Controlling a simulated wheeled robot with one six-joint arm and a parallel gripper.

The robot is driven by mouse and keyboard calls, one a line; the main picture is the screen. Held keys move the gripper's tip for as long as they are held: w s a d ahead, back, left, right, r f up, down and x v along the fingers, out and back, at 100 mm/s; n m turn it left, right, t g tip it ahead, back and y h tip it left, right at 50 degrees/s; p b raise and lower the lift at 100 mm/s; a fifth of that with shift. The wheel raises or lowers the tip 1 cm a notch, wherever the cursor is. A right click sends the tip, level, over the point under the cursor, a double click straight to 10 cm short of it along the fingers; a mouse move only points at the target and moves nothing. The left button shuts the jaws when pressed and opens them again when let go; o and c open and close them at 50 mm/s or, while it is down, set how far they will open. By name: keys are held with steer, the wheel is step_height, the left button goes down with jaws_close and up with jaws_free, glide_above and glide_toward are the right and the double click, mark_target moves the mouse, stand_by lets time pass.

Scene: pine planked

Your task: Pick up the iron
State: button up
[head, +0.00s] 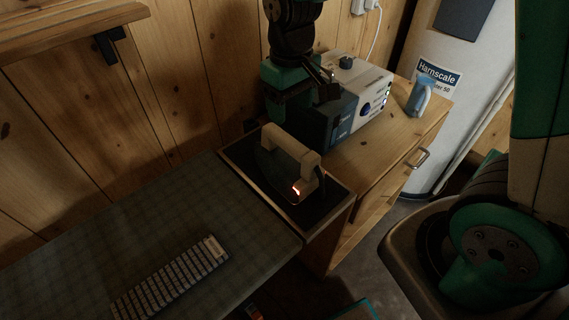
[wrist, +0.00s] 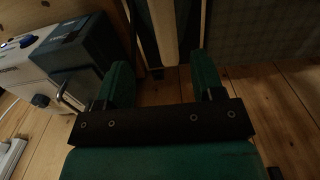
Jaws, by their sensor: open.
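The iron (head: 292,148) has a beige handle and a dark body, with a small orange light glowing near its front end. It rests on a dark framed pad (head: 236,156) at the end of the worktop. My gripper (head: 279,114) is open and empty, just behind and above the iron in the head view. In the wrist view the iron's beige handle (wrist: 163,30) lies ahead, its near end about between the tips of my open gripper (wrist: 160,64). I cannot tell exactly how far the fingers are from it.
A white and dark blue box (head: 345,110) with knobs stands close behind my gripper. A blue spray bottle (head: 419,97) stands on the wooden cabinet (head: 404,125). A white tank (head: 452,55) stands at right.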

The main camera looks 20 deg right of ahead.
mark_target(285, 137)
step_height(285, 137, down, 6)
steer(key=shift+a+r, duration=0.1)
steer(key=shift+w+a+f+p, duration=0.1)
steer(key=shift+a+f+p, duration=0.2)
steer(key=shift+f, duration=1)
steer(key=shift+w+a+f+p, duration=0.1)
steer(key=shift+f+p, duration=0.3)
steer(key=shift+f, duration=0.85)
steer(key=shift+f, duration=0.25)
jaws_close()
